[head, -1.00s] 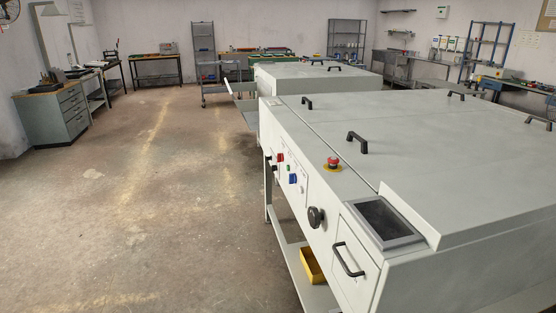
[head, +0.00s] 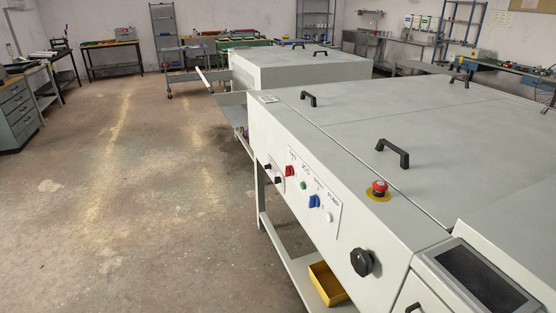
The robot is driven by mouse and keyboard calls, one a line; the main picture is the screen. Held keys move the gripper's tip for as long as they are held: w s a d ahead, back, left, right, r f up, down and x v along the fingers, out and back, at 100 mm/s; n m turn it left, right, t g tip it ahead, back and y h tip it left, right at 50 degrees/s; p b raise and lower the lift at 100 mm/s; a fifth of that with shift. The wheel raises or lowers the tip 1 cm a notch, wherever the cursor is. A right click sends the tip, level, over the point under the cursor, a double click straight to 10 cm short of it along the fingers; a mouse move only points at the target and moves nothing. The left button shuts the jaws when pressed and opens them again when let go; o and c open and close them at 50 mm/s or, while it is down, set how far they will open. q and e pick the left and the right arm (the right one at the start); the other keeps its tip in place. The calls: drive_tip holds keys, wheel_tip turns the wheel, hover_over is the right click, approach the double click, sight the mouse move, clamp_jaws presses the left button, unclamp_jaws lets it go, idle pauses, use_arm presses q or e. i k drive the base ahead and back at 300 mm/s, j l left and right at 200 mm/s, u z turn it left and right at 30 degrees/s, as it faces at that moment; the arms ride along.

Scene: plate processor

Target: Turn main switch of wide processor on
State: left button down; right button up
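The wide processor (head: 380,180) is a large pale grey cabinet at the right in the head view, its front facing the open floor. A white control panel (head: 321,215) on its front bears a red switch (head: 290,171), a green button (head: 303,185), a blue switch (head: 314,202) and a pale button (head: 328,217). A large black round knob (head: 362,262) sits nearer on the same front. The labels are too small to read, so I cannot tell which is the main switch or its setting. Neither gripper is in view.
A red emergency stop (head: 379,188) and black handles (head: 393,152) sit on top of the processor. A dark screen (head: 482,275) is at its near end. A yellow bin (head: 328,285) rests on the shelf below. A second grey machine (head: 297,68) stands behind. The floor (head: 140,200) at left is clear.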

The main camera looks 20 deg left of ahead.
sight(290, 169)
drive_tip(key=i+j+z, duration=0.1)
drive_tip(key=j, duration=0.25)
drive_tip(key=i+j+z, duration=0.1)
drive_tip(key=i+j, duration=0.15)
drive_tip(key=i+j+z, duration=0.1)
drive_tip(key=j, duration=0.35)
drive_tip(key=i+j+z, duration=0.1)
drive_tip(key=j, duration=0.3)
drive_tip(key=i+j, duration=0.25)
drive_tip(key=i+j+z, duration=0.15)
drive_tip(key=j, duration=0.35)
